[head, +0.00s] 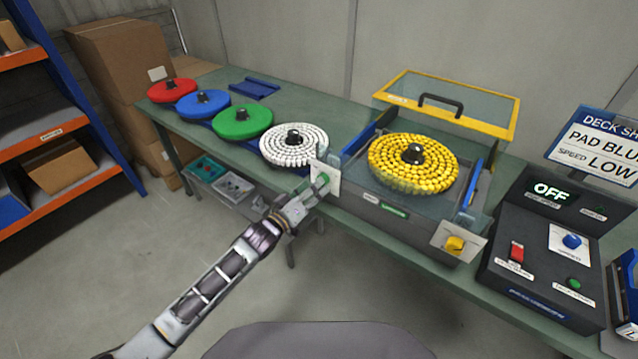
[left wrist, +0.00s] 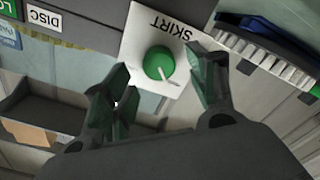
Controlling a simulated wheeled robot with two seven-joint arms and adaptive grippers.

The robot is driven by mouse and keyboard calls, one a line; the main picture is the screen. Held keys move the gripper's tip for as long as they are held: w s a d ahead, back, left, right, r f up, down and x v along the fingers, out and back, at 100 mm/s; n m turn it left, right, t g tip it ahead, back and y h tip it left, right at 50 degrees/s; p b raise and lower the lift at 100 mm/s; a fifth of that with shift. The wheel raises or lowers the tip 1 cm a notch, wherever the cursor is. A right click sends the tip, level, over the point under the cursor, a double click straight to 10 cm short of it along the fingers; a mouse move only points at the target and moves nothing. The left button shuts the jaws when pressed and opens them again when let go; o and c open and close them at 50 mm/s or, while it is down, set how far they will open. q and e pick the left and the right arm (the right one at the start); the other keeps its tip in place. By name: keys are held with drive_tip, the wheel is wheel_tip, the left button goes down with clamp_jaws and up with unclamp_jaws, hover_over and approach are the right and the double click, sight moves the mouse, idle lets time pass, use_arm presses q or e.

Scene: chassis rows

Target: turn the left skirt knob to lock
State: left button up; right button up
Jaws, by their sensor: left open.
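The left skirt knob is a green round knob with a pale pointer on a white plate (head: 334,172) at the left front corner of the grey machine (head: 385,214). In the left wrist view the green knob (left wrist: 159,63) shows clearly, on the white plate marked SKIRT (left wrist: 190,40). My left gripper (head: 318,186) is in front of this plate. In the left wrist view its open fingers (left wrist: 160,85) stand on either side of the knob, apart from it as far as I can tell. A yellow knob (head: 454,244) is on the right front plate. My right gripper is not in view.
A yellow brush disc (head: 415,160) sits in the machine under a raised yellow-framed lid (head: 450,100). A white brush disc (head: 285,150) is close left of the plate. A control box (head: 550,245) reading OFF stands at the right.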

use_arm(q)
drive_tip(key=x, duration=0.3)
drive_tip(key=shift+w+d, duration=0.15)
drive_tip(key=shift+w, duration=0.05)
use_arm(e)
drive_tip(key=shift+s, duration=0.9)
use_arm(q)
drive_tip(key=c, duration=1)
drive_tip(key=shift+c, duration=0.2)
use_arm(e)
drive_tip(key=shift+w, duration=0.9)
